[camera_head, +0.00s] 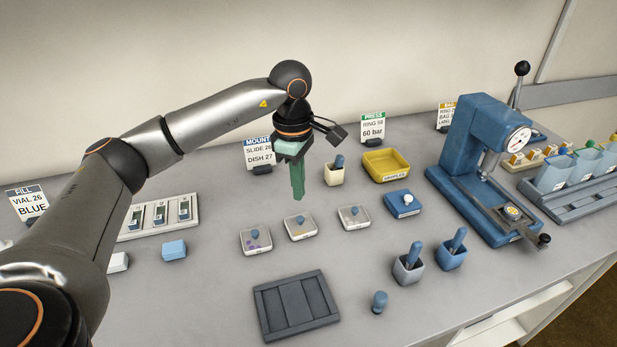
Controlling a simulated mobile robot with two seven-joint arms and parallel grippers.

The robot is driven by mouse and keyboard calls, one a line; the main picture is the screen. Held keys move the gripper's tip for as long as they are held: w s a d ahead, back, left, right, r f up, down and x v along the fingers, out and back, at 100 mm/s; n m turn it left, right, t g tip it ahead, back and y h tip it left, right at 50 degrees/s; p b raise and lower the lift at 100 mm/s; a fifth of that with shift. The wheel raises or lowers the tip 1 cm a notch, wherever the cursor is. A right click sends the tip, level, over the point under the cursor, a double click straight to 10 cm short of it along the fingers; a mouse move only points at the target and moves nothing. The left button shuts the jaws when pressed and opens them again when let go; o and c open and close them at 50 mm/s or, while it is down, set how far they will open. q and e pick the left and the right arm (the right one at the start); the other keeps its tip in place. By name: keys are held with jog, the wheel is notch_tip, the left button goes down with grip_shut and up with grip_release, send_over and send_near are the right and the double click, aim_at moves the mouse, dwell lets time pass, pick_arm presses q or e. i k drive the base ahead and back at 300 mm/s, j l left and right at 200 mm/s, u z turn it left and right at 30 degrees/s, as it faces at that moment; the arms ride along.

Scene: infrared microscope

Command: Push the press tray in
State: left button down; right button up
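The blue press (470,150) stands at the right of the bench, with a round gauge and a black-knobbed lever. Its tray (524,226) sticks out at the front, toward the lower right, and ends in a black knob (543,240). A round piece with a yellowish top (512,212) sits on the tray. My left gripper (299,196) points down above the middle of the bench, well left of the press. Its green fingers appear together, with nothing visible between them. My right gripper is not in view.
Several small dishes (300,226) lie below the gripper. A grey rack (575,199) stands right of the press.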

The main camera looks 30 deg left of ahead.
aim_at(521, 226)
jog(key=k+l, duration=0.8)
jog(key=k, duration=0.05)
